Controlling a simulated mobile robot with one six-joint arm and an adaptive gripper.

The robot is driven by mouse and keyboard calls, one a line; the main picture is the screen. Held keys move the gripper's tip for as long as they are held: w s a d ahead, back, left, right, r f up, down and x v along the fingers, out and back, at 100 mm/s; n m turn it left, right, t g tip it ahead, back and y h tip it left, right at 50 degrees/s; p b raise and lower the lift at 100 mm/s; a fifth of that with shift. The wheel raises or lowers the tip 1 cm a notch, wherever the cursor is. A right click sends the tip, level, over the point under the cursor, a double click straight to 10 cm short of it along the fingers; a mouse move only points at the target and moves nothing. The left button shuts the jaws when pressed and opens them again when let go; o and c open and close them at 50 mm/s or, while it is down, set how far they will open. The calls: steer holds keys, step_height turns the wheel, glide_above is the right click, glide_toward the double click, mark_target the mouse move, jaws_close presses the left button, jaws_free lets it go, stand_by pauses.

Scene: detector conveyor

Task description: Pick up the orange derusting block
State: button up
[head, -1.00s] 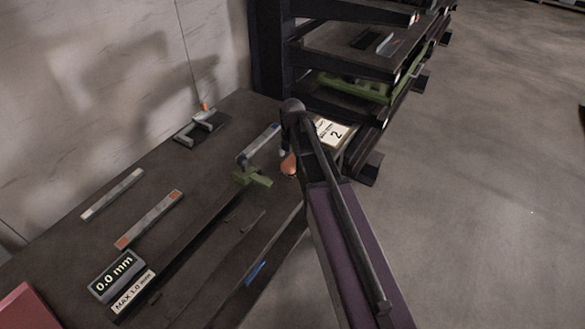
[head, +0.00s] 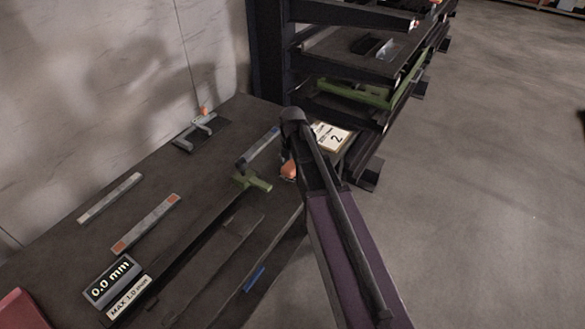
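A small orange piece (head: 289,170), which looks like the derusting block, shows at the right edge of the dark workbench, just left of my arm. My dark and purple arm crosses in front of this area and covers part of it. The end of my arm is at or just above the orange piece, but the fingers are hidden or too dark to make out. I cannot tell whether they touch or hold the piece.
The workbench (head: 95,245) carries a bar with orange ends (head: 146,223), a plain grey bar (head: 110,198), a 0.0 mm display (head: 112,280), a clamp-like tool (head: 201,132) and a green bracket (head: 250,181). A dark shelf rack (head: 268,50) stands behind. The floor at right is clear.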

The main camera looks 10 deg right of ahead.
steer(key=c, duration=0.8)
steer(key=shift+r, duration=0.2)
step_height(320, 180, up, 4)
steer(key=p, duration=0.4)
steer(key=shift+f, duration=0.2)
steer(key=s, duration=1)
steer(key=s+r+p, duration=0.1)
steer(key=s, duration=0.5)
